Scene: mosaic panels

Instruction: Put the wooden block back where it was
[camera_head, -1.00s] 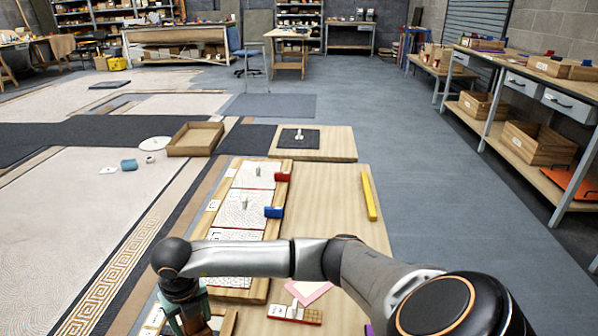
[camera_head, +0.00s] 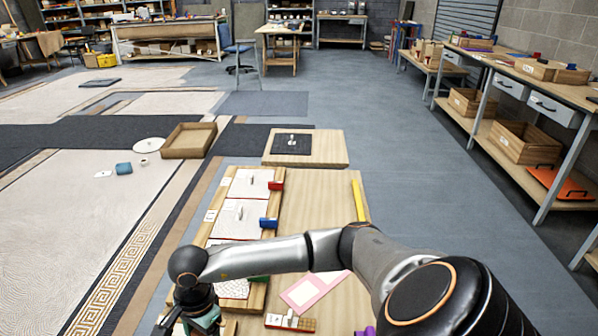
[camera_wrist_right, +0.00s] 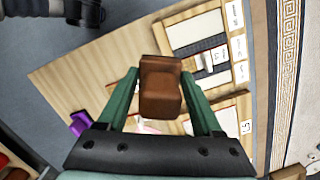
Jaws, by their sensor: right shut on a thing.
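My right gripper (camera_wrist_right: 160,76) is shut on a brown wooden block (camera_wrist_right: 160,92), which sits between its two green fingers in the right wrist view. In the head view the same gripper (camera_head: 203,326) is low, near the bottom edge, at the left side of the table; the block cannot be made out there. The wooden table top (camera_head: 315,215) lies under my arm. A wooden rack of white panels (camera_head: 240,218) runs along its left side, partly hidden by my arm. My left gripper is not in view.
Red (camera_head: 276,186) and blue (camera_head: 269,223) blocks sit at the rack's right edge. A yellow bar (camera_head: 358,200), a pink-bordered card (camera_head: 304,292) and a purple piece (camera_wrist_right: 80,124) lie on the table. An empty wooden tray (camera_head: 188,141) rests on the floor beyond. The table's middle is clear.

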